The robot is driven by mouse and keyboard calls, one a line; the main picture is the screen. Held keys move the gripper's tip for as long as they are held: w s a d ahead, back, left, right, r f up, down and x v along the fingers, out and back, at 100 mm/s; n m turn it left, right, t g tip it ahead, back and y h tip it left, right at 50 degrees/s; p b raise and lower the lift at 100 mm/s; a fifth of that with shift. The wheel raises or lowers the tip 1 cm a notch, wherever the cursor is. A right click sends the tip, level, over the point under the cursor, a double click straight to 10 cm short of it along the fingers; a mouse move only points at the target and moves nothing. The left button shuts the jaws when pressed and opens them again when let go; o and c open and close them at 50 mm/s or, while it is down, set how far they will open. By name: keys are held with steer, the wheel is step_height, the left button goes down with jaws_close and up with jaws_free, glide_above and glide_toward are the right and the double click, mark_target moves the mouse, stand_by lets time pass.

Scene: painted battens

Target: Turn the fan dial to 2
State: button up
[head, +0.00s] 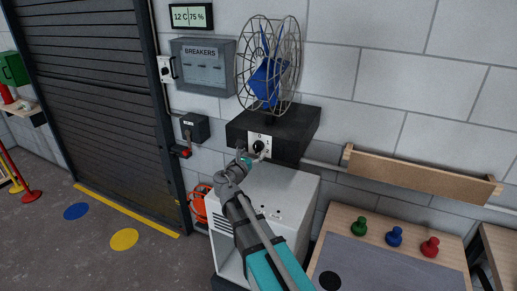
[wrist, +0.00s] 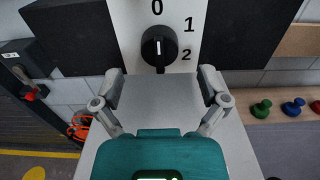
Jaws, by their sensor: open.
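The fan dial (wrist: 157,47) is a round black knob on a white plate marked 0 at the top, 1 at upper right and 2 at lower right. A short pale mark on it runs vertically; I cannot tell its exact setting. In the head view the dial (head: 258,147) sits on the front of the black fan base (head: 300,133), below the blue-bladed caged fan (head: 268,80). My gripper (wrist: 161,84) is open and empty, its fingers spread to either side, below the dial in the wrist view. In the head view my gripper (head: 251,156) is close in front of the plate.
A wooden ledge (head: 420,179) is on the wall at right. Green, blue and red knobbed pieces (head: 394,237) stand on a table below it. A breaker box (head: 203,72) hangs at left.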

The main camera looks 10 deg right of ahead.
mark_target(256, 149)
steer(key=shift+x, duration=2.1)
steer(key=c, duration=1)
steer(key=shift+d, duration=0.15)
steer(key=shift+c, duration=0.7)
